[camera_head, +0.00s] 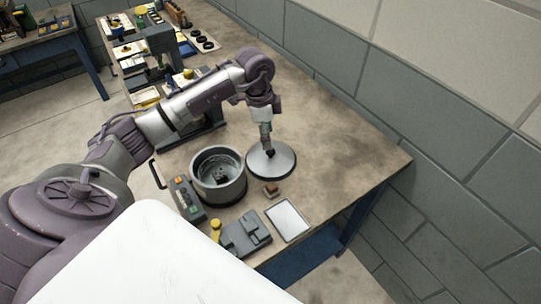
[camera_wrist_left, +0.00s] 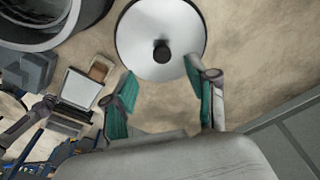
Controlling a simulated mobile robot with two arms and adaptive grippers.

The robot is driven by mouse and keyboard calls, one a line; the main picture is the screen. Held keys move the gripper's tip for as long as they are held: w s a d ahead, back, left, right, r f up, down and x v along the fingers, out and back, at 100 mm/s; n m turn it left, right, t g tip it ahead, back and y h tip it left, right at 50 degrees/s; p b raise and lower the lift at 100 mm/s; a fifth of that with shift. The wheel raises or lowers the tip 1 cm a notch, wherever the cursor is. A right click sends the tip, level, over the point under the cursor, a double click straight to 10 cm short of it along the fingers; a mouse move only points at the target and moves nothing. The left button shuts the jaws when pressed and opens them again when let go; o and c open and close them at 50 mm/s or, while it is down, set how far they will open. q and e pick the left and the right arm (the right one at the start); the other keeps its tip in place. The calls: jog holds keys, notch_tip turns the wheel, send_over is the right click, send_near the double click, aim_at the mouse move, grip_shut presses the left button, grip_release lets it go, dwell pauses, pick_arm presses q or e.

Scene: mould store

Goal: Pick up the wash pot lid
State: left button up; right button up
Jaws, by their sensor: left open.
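The wash pot lid (camera_head: 285,168) is a round, light grey disc with a dark knob in the middle. It lies on the bench just right of the wash pot (camera_head: 219,184), a round grey pot with its top open. My left gripper (camera_head: 268,148) is above the lid's knob in the head view. In the left wrist view, the lid (camera_wrist_left: 140,45) and its black knob (camera_wrist_left: 162,52) show beyond the two green-padded fingers of the open gripper (camera_wrist_left: 163,98), with nothing between the fingertips. The pot (camera_wrist_left: 50,40) shows at the upper left there. My right gripper is not in view.
A control box (camera_head: 187,198) with coloured buttons stands left of the pot. A grey block fixture (camera_head: 245,234), a flat pale plate (camera_head: 288,220) and a small brown block (camera_head: 271,189) lie in front. The bench (camera_head: 350,160) is bare to the right, up to the wall.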

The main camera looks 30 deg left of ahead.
aim_at(271, 151)
pick_arm(q)
notch_tip(271, 151, down, 2)
jog(key=shift+w+d, duration=0.1)
jog(key=shift+w+f+p, duration=0.1)
jog(key=shift+f+p, duration=0.45)
jog(key=shift+f, duration=0.05)
jog(key=f, duration=0.1)
jog(key=f+p, duration=0.1)
jog(key=f, duration=0.1)
jog(key=shift+w+d+f, duration=0.1)
jog(key=shift+d+f, duration=0.1)
jog(key=shift+f, duration=0.1)
jog(key=shift+w+f, duration=0.1)
jog(key=shift+f, duration=0.25)
grip_shut()
